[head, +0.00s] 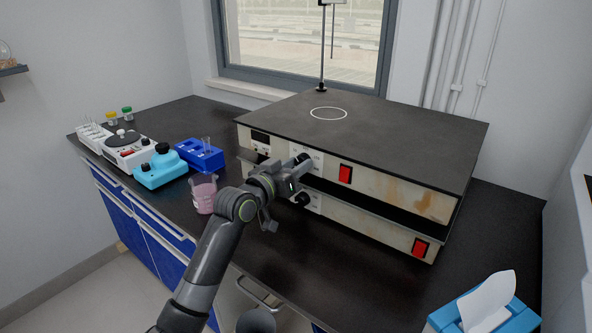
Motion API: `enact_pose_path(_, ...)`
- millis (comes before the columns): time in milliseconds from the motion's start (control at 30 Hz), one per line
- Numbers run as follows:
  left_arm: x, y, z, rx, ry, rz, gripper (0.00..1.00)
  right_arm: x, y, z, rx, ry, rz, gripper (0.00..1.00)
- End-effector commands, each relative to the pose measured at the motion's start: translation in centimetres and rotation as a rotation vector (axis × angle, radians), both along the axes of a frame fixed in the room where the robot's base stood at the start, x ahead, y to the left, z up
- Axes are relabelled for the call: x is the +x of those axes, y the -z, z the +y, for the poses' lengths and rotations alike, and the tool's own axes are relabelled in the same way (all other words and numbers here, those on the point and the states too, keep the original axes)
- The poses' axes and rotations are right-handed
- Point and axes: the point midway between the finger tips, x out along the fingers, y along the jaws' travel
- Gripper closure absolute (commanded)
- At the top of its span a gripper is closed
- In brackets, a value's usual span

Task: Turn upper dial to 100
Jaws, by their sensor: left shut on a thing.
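The multi distiller (385,205) is a wide two-level unit with a dark flat top on the black bench. Its upper level has a black upper dial (303,158), a small dark display (261,136) and a red switch (345,174). The lower level has a black lower dial (302,199) and another red switch (420,247). My left gripper (298,172) is at the upper dial and shut on it. The gripper hides part of the dial, and its scale marks are too small to read. My right gripper is not in view.
Left of the distiller stand a pink-tinted beaker (203,194), a blue tube rack (200,155), a light-blue device (160,168) and a white device (126,148). A blue tissue box (487,313) is at the front right.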

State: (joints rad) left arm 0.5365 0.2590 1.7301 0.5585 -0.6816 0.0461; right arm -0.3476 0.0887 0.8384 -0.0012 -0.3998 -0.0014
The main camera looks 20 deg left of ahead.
Motion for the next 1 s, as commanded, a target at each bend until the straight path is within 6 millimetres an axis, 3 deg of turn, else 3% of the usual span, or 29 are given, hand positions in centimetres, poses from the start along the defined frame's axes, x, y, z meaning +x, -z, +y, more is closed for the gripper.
enact_pose_path(367, 0.0, 0.4, 0.0, 0.335, 0.001, -0.117, 0.9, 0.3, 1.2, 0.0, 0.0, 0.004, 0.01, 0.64)
enact_pose_path(600, 0.0, 0.4, 0.0, 0.515, 0.001, -0.183, 0.9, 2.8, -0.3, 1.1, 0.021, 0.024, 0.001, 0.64)
enact_pose_path(1000, 0.0, 0.3, 0.0, 0.679, 0.002, -0.242, 0.9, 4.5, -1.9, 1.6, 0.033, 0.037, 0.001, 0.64)
